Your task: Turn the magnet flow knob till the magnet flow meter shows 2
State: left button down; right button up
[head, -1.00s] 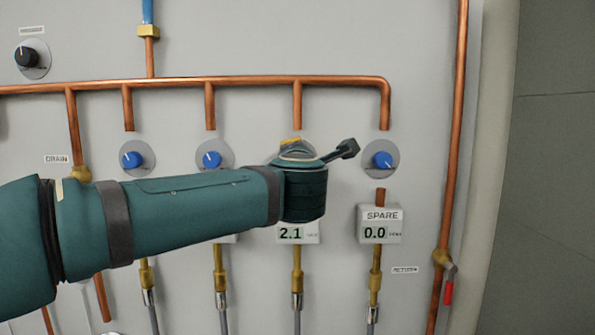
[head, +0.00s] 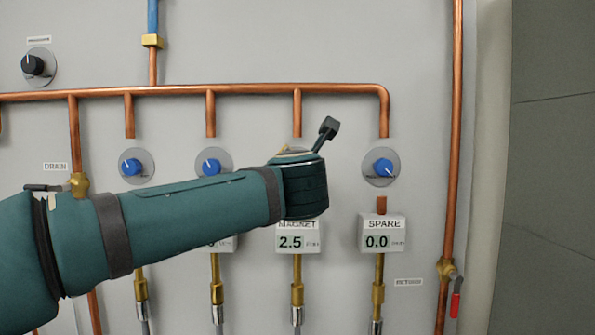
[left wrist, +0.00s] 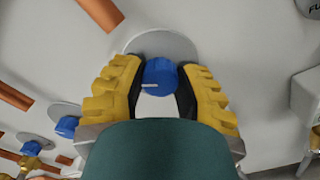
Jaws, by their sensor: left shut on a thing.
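The magnet flow meter (head: 291,239) is a white box on the wall, and its display reads 2.5. The magnet flow knob (left wrist: 160,78) is blue with a white pointer line and sits on a round grey plate in the left wrist view. My left gripper (left wrist: 160,82) has its two yellow fingers on either side of this knob and is shut on it. In the head view, my left wrist covers the knob and most of its plate. My right gripper is in neither view.
The spare knob (head: 383,168) is to the right of my left wrist, above the spare meter (head: 382,233), which reads 0.0. Another blue knob (head: 211,167) is just left of my wrist. A copper manifold pipe (head: 240,89) runs above. A red-handled valve (head: 455,300) is at lower right.

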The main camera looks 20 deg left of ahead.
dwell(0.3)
pick_arm(q)
jog(key=c, duration=0.6)
grip_release()
jog(key=v, duration=1.2)
